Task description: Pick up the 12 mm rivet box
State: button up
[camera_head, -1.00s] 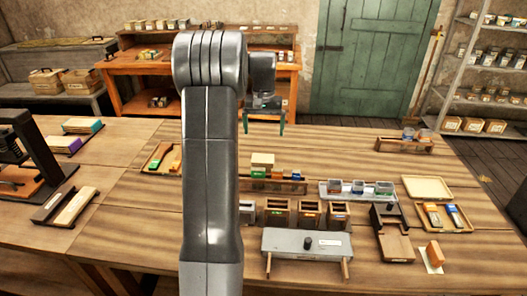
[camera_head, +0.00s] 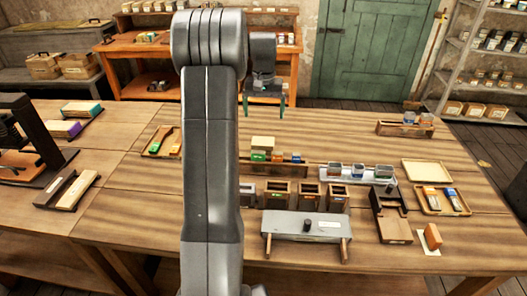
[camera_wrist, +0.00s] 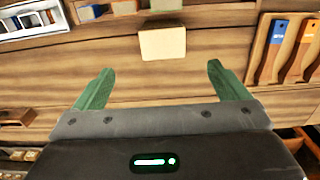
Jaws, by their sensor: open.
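My gripper (camera_head: 264,107) is open and empty, held high above the workbench with its two green fingers apart. The fingers also show in the wrist view (camera_wrist: 160,70). Small boxes stand in a row at a wooden rack (camera_head: 300,171): a green-marked one (camera_head: 258,156), an orange one (camera_head: 277,157) and a blue one (camera_head: 296,158). A pale box (camera_head: 263,142) stands with them; a pale block (camera_wrist: 162,43) shows beyond the fingers in the wrist view. Labels are too small to read, so I cannot tell which is the 12 mm rivet box.
Open wooden bins (camera_head: 308,196) stand in front of the rack, behind a grey fixture (camera_head: 300,226). A metal tray (camera_head: 385,178) with glass containers is to the right. A tray (camera_head: 148,152) with coloured pieces lies left. Bare bench lies behind the rack. My arm hides part of the bench.

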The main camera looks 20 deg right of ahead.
aim_at(263, 141)
jog(key=shift+o, duration=0.5)
jog(key=shift+f+b, duration=0.4)
jog(key=shift+b, duration=0.25)
jog(key=f+t+b, duration=0.1)
jog(key=f, duration=0.4)
jog(key=w+f+t+h+b, duration=0.1)
jog(key=f+b, duration=0.1)
jog(key=f, duration=0.3)
jog(key=f+b, duration=0.2)
jog(key=f, duration=0.3)
jog(key=shift+w+d+f+t, duration=0.1)
jog(key=shift+w+f+t, duration=0.15)
jog(key=shift+t, duration=0.15)
jog(key=shift+c, duration=0.2)
jog(key=shift+r, duration=0.1)
jog(key=c, duration=1.4)
